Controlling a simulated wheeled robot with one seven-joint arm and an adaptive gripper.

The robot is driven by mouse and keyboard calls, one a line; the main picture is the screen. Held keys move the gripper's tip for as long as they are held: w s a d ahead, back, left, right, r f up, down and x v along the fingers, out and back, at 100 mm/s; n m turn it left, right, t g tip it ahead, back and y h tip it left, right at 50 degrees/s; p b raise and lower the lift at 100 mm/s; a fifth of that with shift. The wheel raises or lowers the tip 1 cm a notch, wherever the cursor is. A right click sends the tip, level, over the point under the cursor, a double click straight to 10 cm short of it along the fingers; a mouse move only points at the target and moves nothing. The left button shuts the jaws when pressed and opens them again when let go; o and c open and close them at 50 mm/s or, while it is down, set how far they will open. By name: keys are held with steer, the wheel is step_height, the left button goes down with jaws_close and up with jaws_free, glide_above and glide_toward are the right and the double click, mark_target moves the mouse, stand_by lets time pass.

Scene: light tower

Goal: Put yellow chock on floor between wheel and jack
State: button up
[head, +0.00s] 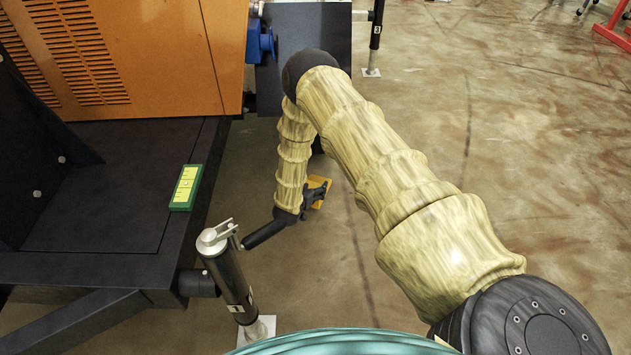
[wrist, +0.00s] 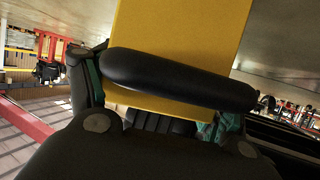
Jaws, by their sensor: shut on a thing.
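The yellow chock (head: 318,187) is in my gripper (head: 309,196), low beside the trailer in the head view. My arm covers part of the view around it. In the wrist view the chock (wrist: 175,30) fills the upper middle, with a black bar across it, and my gripper (wrist: 165,115) is shut on it. I cannot tell whether the chock touches the floor. The jack (head: 228,275) stands upright on its foot plate at the lower left, its black handle pointing toward my gripper. The wheel cannot be made out in either view.
The trailer's dark deck (head: 110,195) carries an orange cabinet (head: 130,60) and a green and yellow level (head: 186,187). Another jack post (head: 375,40) stands at the top. The concrete floor (head: 500,120) on the right is clear.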

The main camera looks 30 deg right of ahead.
mark_target(315, 177)
steer(key=w+d+b, duration=0.1)
steer(key=w+d, duration=0.1)
steer(key=w+d+b, duration=0.1)
steer(key=w+d, duration=0.1)
steer(key=w+d+f+b, duration=0.1)
steer(key=w+d, duration=0.1)
steer(key=shift+b, duration=0.3)
steer(key=shift+w+d+f+b, duration=0.1)
steer(key=shift+w+f+b, duration=0.05)
steer(key=shift+f+b, duration=1.35)
steer(key=shift+f, duration=0.15)
steer(key=o, duration=1.5)
steer(key=shift+o, duration=0.2)
steer(key=shift+s+a+r+p, duration=0.2)
steer(key=shift+p, duration=0.2)
steer(key=p+v, duration=0.5)
steer(key=v, duration=0.5)
steer(key=shift+p, duration=0.35)
steer(key=shift+s+a+r+p, duration=0.15)
steer(key=shift+s+a+p, duration=0.15)
steer(key=shift+s+a, duration=0.25)
